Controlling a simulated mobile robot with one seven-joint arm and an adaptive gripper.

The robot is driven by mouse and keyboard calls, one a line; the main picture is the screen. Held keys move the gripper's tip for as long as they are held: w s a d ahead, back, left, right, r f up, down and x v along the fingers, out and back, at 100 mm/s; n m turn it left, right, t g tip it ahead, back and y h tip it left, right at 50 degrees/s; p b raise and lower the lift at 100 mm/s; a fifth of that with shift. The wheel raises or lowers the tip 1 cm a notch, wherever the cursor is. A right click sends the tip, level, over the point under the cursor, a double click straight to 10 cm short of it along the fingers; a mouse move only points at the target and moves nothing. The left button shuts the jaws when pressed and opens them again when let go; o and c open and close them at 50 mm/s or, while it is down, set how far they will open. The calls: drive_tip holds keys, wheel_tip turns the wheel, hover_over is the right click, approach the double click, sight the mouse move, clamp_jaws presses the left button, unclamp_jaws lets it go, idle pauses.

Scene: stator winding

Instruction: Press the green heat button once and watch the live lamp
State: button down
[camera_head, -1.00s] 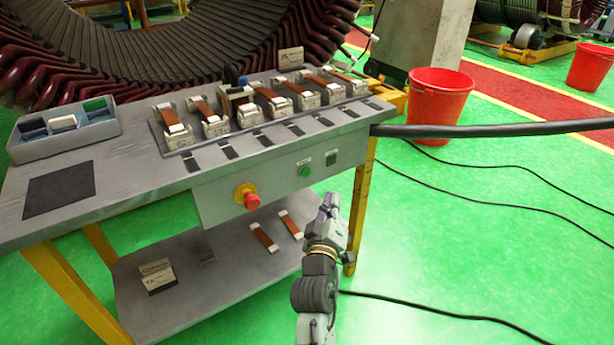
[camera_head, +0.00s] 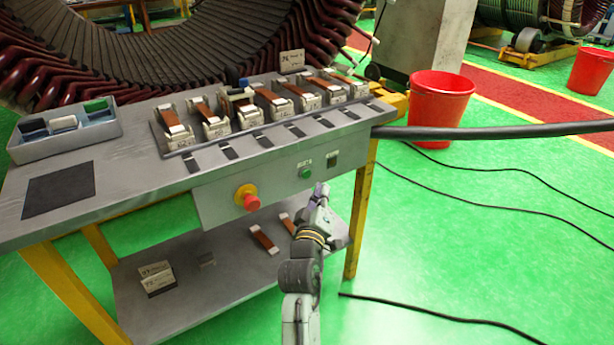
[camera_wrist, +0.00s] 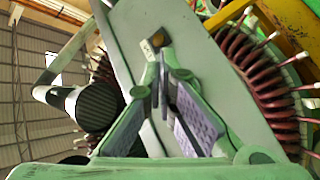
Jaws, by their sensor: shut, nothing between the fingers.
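The green button (camera_head: 306,173) sits on the front panel of the grey workbench, below a small label. The green button is not distinguishable there.
A red mushroom button (camera_head: 249,199) on a yellow base is left of the green button. The bench top (camera_head: 140,165) carries a row of clamped coil pieces and a grey tray (camera_head: 30,152). A black bar (camera_head: 490,131) juts right near a red bucket (camera_head: 437,112).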

drive_tip(key=shift+w+a, duration=0.45)
drive_tip(key=shift+w, duration=0.2)
drive_tip(key=shift+w+a, duration=0.45)
drive_tip(key=shift+w, duration=0.15)
idle(0.6)
drive_tip(key=shift+w+a, duration=0.25)
drive_tip(key=shift+w, duration=0.1)
drive_tip(key=shift+w+a+b, duration=0.25)
drive_tip(key=shift+w+b, duration=0.05)
drive_tip(key=shift+b, duration=0.05)
idle(0.8)
drive_tip(key=shift+s+d, duration=0.45)
drive_tip(key=shift+s, duration=0.2)
drive_tip(key=s+d, duration=0.1)
drive_tip(key=s, duration=0.1)
drive_tip(key=s+d+p, duration=0.1)
drive_tip(key=s+d, duration=0.1)
idle(0.4)
